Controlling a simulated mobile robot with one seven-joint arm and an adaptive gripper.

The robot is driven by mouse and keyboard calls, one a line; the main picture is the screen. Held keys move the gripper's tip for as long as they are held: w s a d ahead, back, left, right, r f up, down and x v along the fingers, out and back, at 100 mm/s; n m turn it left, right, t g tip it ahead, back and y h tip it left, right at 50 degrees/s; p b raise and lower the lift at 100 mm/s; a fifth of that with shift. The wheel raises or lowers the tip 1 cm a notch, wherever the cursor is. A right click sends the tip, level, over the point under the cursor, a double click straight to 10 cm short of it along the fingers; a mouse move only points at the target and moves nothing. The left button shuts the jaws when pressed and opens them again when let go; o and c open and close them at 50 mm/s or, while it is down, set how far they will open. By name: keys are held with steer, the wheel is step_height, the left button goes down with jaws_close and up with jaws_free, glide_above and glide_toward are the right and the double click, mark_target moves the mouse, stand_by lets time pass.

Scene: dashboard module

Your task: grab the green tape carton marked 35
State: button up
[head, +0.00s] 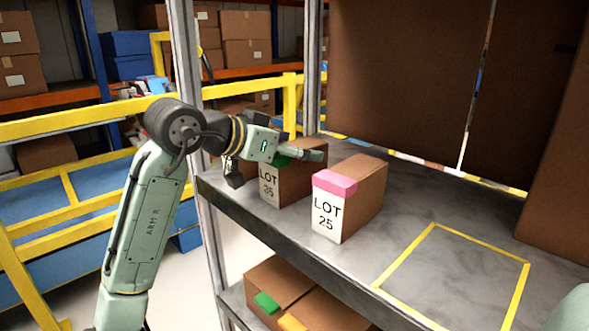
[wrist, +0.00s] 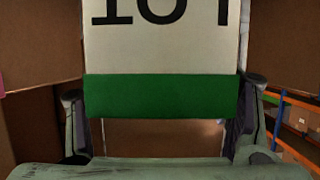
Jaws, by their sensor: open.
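The green-tape carton marked LOT 35 (head: 297,184) stands upright on the grey shelf, left of the pink-tape carton. In the head view my gripper (head: 305,154) is at its top, hiding much of the green tape (head: 280,162). In the wrist view the carton's white label (wrist: 160,48) and green band (wrist: 160,97) fill the middle. My gripper (wrist: 163,92) is open, with one finger on each side of the carton. I cannot tell whether the fingers touch it.
The pink-tape carton marked LOT 25 (head: 349,203) stands close on the right. A yellow outlined square (head: 455,226) on the shelf is empty. A metal post (head: 187,75) rises at the left, and large brown boxes (head: 400,80) stand behind. More cartons (head: 287,284) sit on the lower shelf.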

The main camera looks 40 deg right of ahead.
steer(key=shift+c, duration=0.5)
steer(key=c, duration=1.5)
steer(key=shift+r, duration=0.1)
steer(key=shift+c, duration=0.2)
